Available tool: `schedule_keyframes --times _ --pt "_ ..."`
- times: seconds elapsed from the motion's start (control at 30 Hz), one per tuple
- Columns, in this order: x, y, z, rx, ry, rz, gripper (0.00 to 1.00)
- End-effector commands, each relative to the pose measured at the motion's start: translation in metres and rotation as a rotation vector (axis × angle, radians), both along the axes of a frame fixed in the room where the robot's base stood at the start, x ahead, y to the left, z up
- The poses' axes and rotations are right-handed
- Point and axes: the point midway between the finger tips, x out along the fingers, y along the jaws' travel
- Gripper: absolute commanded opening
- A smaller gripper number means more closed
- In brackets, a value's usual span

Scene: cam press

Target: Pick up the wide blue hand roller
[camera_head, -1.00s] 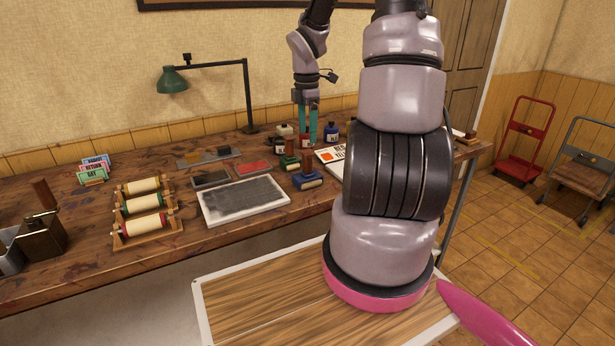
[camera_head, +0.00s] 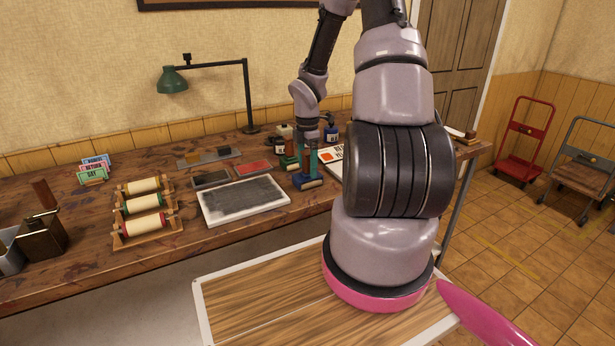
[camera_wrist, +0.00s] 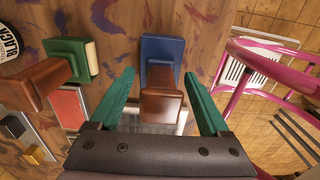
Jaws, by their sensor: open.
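The wide blue hand roller (camera_head: 307,181) sits on the wooden bench, right of the inked slab. In the wrist view its blue block (camera_wrist: 163,53) lies beyond its brown wooden handle (camera_wrist: 161,98). My gripper (camera_wrist: 160,84) is open, with one green finger on each side of the handle and visible gaps between. In the head view my gripper (camera_head: 306,162) is low over the blue roller, and the fingers hide part of its handle. A green hand roller (camera_head: 289,163) stands just behind it; its brown handle (camera_wrist: 42,84) is left of my fingers in the wrist view.
The inked slab (camera_head: 244,201) lies left of the roller. A red pad (camera_head: 254,167) and a dark pad (camera_head: 211,179) lie behind the slab. A rack of cream rollers (camera_head: 147,228) is farther left.

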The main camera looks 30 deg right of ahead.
Motion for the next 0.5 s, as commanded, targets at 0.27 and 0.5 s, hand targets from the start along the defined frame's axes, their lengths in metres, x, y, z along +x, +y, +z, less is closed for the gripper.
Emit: schedule_keyframes --times 0.27,0.5 --pt "-0.0002 -0.0005 -0.0027 -0.001 0.0 -0.002 0.72" --pt "-0.0001 -0.0004 -0.0024 0.0 0.0 -0.002 0.0"
